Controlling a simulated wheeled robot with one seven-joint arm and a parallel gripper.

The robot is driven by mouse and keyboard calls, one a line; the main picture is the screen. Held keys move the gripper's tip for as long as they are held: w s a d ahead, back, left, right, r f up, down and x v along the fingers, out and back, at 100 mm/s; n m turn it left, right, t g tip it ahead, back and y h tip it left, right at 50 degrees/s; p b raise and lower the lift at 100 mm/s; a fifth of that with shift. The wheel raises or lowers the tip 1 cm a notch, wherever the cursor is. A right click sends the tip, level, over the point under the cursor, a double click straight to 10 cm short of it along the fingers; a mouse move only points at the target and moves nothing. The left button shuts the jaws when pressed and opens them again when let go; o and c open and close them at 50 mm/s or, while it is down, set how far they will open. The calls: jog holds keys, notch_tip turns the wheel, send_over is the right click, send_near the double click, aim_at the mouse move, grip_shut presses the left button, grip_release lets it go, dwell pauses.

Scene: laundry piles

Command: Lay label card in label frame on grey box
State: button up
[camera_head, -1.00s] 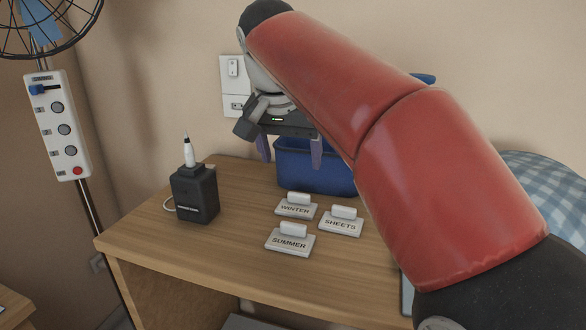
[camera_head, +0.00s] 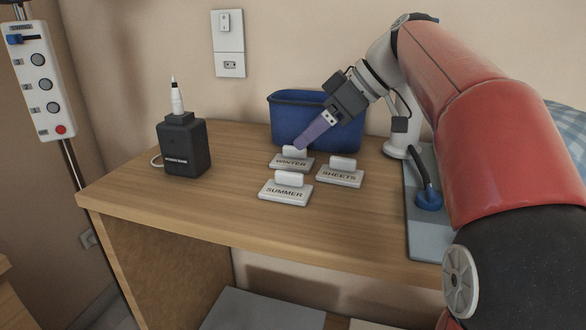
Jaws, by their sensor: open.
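Three white label cards with raised white grips lie on the wooden table: WINTER (camera_head: 291,162) at the back, SHEETS (camera_head: 340,174) to the right and SUMMER (camera_head: 285,193) at the front. My gripper (camera_head: 301,142) is open, seen side-on, with its purple fingers slanting down to the left. The fingertips are at the grip of the WINTER card; I cannot tell whether they touch it. A flat grey surface (camera_head: 262,310) shows low under the table; I cannot tell whether it is the grey box. No label frame can be made out.
A blue bin (camera_head: 290,112) stands behind the cards. A black device with a white-tipped pen (camera_head: 183,146) stands at left. A grey plate (camera_head: 424,236) with a blue-ended handle (camera_head: 428,198) lies at right. The table's front left is clear.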

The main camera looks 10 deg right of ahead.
aim_at(274, 158)
jog(key=shift+w+a+f+n, duration=0.2)
jog(key=shift+f+n, duration=0.1)
jog(key=x, duration=0.4)
jog(key=b+x, duration=0.1)
jog(key=x, duration=0.2)
jog(key=shift+w+a+r, duration=0.1)
jog(key=shift+w+r, duration=0.15)
jog(key=shift+c, duration=0.4)
jog(key=c, duration=1.1)
jog(key=shift+o, duration=0.2)
